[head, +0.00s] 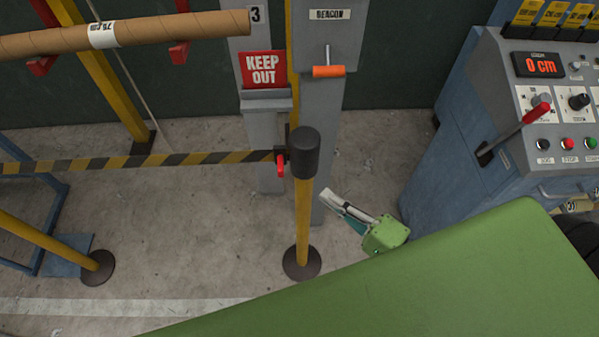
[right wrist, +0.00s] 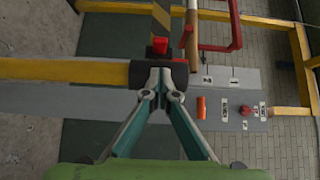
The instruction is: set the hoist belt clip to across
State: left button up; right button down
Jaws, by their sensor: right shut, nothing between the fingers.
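The hoist belt clip (head: 281,164) is a small red piece on the left side of the black-capped yellow post (head: 303,220). In the head view it stands upright, its long side running up and down. The yellow-and-black striped belt (head: 150,160) runs from the left to this post. My right gripper (head: 327,196) is shut and empty, to the right of the post and lower than the clip in the picture. In the right wrist view the red clip (right wrist: 160,46) shows just beyond the closed fingertips (right wrist: 160,88); I cannot tell whether they touch the post head. My left gripper is not in view.
A red KEEP OUT sign (head: 262,71) and an orange-handled beacon lever (head: 328,71) are behind the post. A blue-grey control console (head: 480,130) with a red-knobbed lever stands right. A cardboard roll (head: 150,32) lies at upper left. Bare concrete floor surrounds the post base.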

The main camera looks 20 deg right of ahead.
jog(key=p, duration=0.2)
send_near(284, 164)
jog(key=x, duration=0.2)
jog(key=r+x, duration=0.1)
jog(key=x, duration=0.1)
jog(key=shift+w+a, duration=0.15)
jog(key=shift+a, duration=0.15)
jog(key=shift+w+a+f, duration=0.1)
jog(key=shift+w+a, duration=0.1)
jog(key=shift+w, duration=0.15)
